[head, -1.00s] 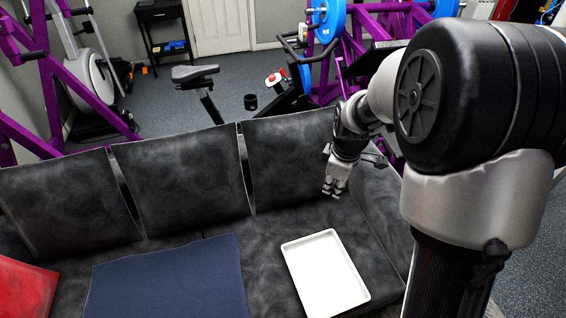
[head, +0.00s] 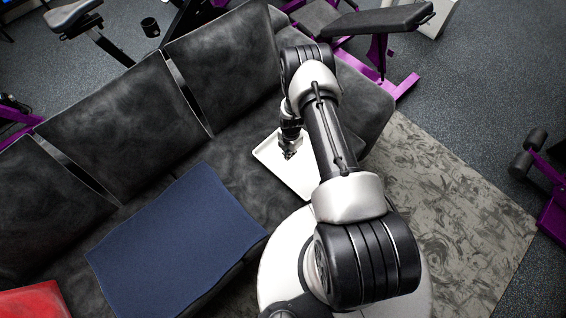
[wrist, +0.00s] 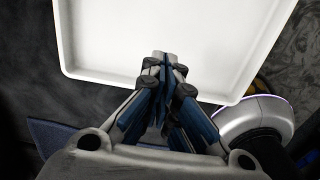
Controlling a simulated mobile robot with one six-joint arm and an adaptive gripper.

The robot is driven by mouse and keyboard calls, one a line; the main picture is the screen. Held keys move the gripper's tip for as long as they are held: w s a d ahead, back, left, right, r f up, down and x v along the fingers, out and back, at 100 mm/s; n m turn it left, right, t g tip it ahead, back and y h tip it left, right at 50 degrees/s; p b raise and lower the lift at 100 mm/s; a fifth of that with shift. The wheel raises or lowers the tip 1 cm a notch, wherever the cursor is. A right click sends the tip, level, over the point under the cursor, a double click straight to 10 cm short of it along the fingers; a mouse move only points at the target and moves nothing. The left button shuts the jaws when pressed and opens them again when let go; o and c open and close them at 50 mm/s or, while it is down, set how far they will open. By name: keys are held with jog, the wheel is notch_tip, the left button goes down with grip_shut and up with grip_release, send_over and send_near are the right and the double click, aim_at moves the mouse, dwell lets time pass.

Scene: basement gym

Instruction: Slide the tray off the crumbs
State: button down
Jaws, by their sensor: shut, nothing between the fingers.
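The white tray (head: 270,157) lies on the dark sofa seat, partly hidden behind my arm in the head view. In the wrist view the tray (wrist: 200,35) fills the upper middle, with its raised rim and a plain white, empty inside. My gripper (head: 289,153) is over the tray in the head view. In the wrist view my gripper (wrist: 163,57) is shut and empty, its fingertips over the tray's inside near the rim; I cannot tell whether they touch it. No crumbs can be seen.
A blue cloth (head: 175,240) lies on the seat left of the tray. A red cushion (head: 35,301) is at the far left. The sofa backrests (head: 130,125) stand behind. A patterned rug (head: 440,205) lies on the floor to the right.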

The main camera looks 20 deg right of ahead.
aim_at(283, 173)
notch_tip(283, 173, down, 9)
jog(key=b, duration=0.3)
jog(key=shift+r, duration=0.1)
jog(key=a, duration=0.1)
jog(key=s+a, duration=0.1)
jog(key=shift+a+f+b, duration=0.25)
jog(key=shift+a+b, duration=0.1)
jog(key=shift+s+a, duration=0.25)
jog(key=shift+a, duration=0.25)
